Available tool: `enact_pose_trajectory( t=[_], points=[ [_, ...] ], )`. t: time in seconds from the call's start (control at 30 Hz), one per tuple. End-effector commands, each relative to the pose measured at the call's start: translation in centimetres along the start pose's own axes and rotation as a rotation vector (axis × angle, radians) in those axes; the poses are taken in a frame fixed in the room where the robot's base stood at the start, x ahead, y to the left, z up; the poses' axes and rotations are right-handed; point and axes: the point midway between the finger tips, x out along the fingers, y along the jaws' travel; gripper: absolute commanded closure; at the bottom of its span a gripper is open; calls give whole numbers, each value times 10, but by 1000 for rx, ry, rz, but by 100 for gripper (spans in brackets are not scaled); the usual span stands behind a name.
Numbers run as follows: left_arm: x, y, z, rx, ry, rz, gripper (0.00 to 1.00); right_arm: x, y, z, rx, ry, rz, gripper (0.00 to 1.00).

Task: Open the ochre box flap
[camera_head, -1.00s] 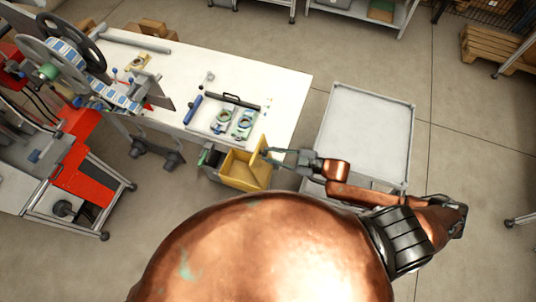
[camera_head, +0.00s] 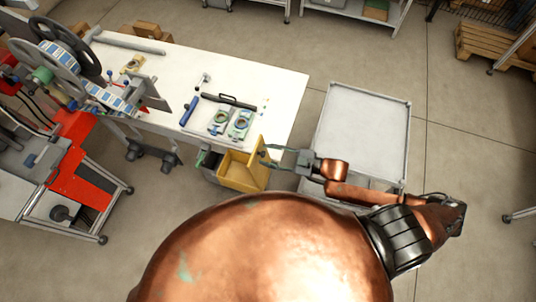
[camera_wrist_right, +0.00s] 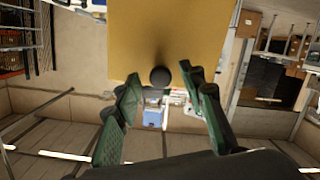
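The ochre box (camera_head: 237,175) hangs at the front right of the white table. Its ochre flap (camera_head: 259,153) stands up on the box's right side, and the box's inside shows from above. In the right wrist view the flap (camera_wrist_right: 180,35) fills the upper middle, with a dark round knob (camera_wrist_right: 160,76) near its lower edge. My right gripper (camera_head: 272,156) is just right of the flap. Its green fingers (camera_wrist_right: 158,82) are apart on both sides of the knob, with gaps visible. My left gripper is not in view.
A dark bin (camera_head: 209,160) is left of the ochre box. A grey-topped cart (camera_head: 365,130) stands right of my right gripper.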

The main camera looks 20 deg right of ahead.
Motion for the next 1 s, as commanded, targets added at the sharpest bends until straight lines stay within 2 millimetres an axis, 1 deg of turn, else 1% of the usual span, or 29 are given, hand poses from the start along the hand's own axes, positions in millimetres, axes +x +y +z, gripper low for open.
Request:
enact_pose_trajectory(
  t=[0.03, 0.13, 0.23, 0.5, 0.6, 0.7, 0.83, 1.0],
  points=[
    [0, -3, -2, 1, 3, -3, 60, -1, 0, 0, 0, 0, 0, 63],
    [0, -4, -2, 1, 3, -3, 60, -6, 0, 1, 0, -2, 0, 63],
    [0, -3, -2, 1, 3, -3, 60, -19, 0, 1, 0, -3, 0, 63],
    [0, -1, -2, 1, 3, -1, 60, -75, -1, 2, 2, -5, -1, 63],
    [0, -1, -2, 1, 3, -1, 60, -93, -1, 1, 1, -4, -2, 63],
    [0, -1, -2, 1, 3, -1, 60, -107, 0, 1, 1, -4, 0, 63],
    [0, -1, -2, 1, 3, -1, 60, -117, 0, 1, 1, -2, 0, 63],
    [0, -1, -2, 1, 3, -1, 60, -120, 1, 0, -1, 1, 0, 63]
  ],
)
